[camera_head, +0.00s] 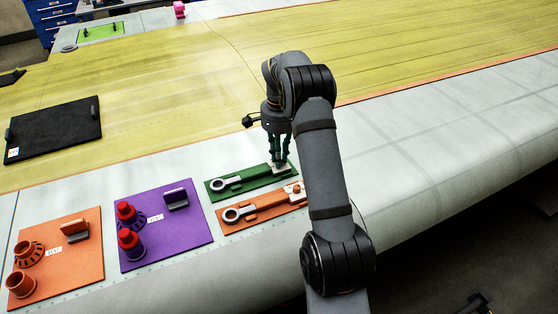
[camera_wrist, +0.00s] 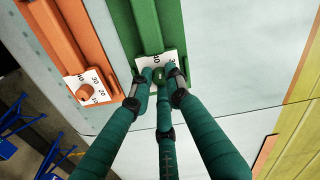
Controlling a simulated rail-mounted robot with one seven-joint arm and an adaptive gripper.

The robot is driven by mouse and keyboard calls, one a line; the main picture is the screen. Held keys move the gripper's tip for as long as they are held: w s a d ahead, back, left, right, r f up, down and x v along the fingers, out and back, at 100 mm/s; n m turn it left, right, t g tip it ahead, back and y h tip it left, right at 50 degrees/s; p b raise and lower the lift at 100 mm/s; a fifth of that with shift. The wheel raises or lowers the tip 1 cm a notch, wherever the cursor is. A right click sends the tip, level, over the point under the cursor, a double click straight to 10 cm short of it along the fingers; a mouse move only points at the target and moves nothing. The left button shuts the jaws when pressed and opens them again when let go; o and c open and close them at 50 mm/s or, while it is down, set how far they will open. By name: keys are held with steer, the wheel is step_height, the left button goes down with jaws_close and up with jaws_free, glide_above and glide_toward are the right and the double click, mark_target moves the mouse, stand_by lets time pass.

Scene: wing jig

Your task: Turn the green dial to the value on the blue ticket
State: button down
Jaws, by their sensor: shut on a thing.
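The green fixture (camera_head: 245,186) lies on the pale wing skin in the head view, with a ring-ended bar along it. At its right end is a white scale plate, which shows in the wrist view (camera_wrist: 146,61) with partly covered numbers. My gripper (camera_head: 279,161) points down over that end. In the wrist view my gripper (camera_wrist: 161,78) has its green fingers closed around the small green dial (camera_wrist: 158,74), which they mostly hide. The dial's setting cannot be read. I cannot make out a blue ticket in either view.
An orange fixture (camera_head: 252,213) with its own knob (camera_wrist: 86,92) lies close beside the green one. A purple board (camera_head: 190,236) and an orange board (camera_head: 85,275) with raised parts stand to the left. A black panel (camera_head: 55,130) lies farther back. The yellow skin is largely clear.

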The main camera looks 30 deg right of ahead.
steer(key=m+b, duration=0.2)
steer(key=m, duration=0.1)
steer(key=shift+f+m, duration=0.1)
steer(key=shift+m, duration=0.2)
steer(key=shift+m+b, duration=0.85)
steer(key=shift+m, duration=1.15)
steer(key=c, duration=1.9)
jaws_free()
steer(key=shift+r, duration=6.1)
